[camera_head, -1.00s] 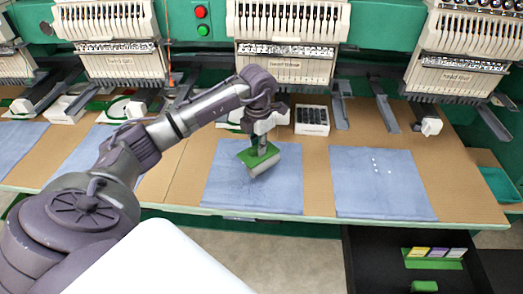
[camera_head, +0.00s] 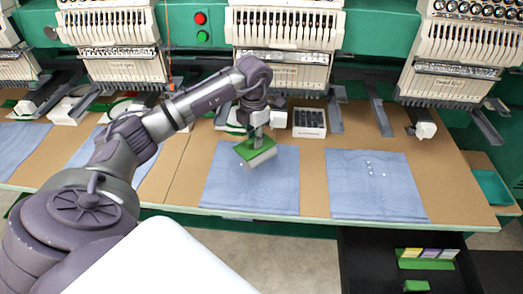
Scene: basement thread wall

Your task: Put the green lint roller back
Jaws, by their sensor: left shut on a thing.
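The green lint roller (camera_head: 256,152), with a green top and a pale grey roller below, is over the blue cloth (camera_head: 227,187) in the middle of the table. My left gripper (camera_head: 256,140) is shut on it from above. I cannot tell whether the roller touches the cloth. In the dark open drawer or cabinet (camera_head: 364,265) at the lower right is a green holder (camera_head: 426,264) with yellow, purple and grey items. A small green block (camera_head: 416,286) lies in front of it. My right gripper does not show.
A white box with black items (camera_head: 309,122) stands right of my left gripper. Another blue cloth (camera_head: 375,185) with several white specks lies to the right. Embroidery machine heads (camera_head: 284,45) line the back. A teal tray (camera_head: 493,187) sits at the right edge.

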